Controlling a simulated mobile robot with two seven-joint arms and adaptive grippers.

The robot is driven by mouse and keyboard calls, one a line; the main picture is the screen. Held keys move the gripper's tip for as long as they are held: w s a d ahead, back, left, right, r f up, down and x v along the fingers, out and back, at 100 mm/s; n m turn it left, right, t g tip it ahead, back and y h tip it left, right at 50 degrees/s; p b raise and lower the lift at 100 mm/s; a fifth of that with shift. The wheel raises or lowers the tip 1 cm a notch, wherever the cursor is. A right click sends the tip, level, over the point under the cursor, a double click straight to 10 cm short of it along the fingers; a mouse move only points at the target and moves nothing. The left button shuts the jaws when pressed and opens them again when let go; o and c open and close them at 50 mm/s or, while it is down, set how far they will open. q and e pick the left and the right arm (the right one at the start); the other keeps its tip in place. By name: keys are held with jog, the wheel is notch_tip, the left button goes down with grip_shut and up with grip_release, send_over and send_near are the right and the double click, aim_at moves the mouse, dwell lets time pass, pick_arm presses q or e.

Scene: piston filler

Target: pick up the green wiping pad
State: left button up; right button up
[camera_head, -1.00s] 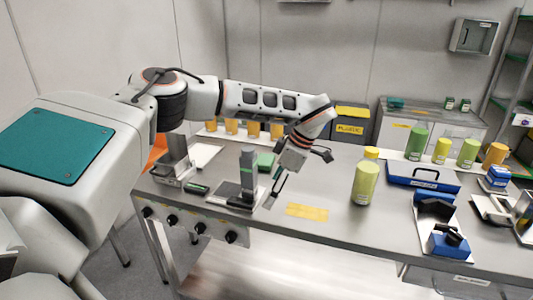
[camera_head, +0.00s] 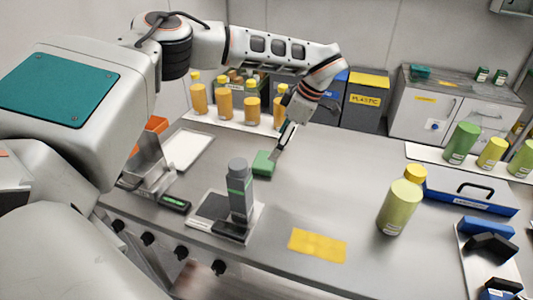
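The green wiping pad (camera_head: 263,164) is a small green block on the steel worktop, behind and to the right of the grey upright device. My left gripper (camera_head: 280,150) comes down from the upper right, with its fingertips at the pad's right side. I cannot tell whether they touch the pad, or how far apart the fingers are, as they overlap in this view. My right gripper is not in view.
The grey upright device (camera_head: 240,192) stands in front of the pad. Orange bottles (camera_head: 252,106) line the back. A yellow cloth (camera_head: 317,245) lies in front and a yellow-green bottle (camera_head: 399,207) stands to the right. The worktop (camera_head: 340,170) between is clear.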

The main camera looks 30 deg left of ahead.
aim_at(266, 159)
pick_arm(q)
jog(key=x, duration=0.6)
jog(key=shift+s+a+f, duration=0.2)
jog(key=shift+s+a, duration=0.15)
jog(key=shift+a, duration=0.15)
jog(key=shift+a+f+b, duration=0.2)
jog(key=shift+f+b, duration=0.1)
jog(key=shift+f, duration=0.1)
jog(key=c, duration=1.2)
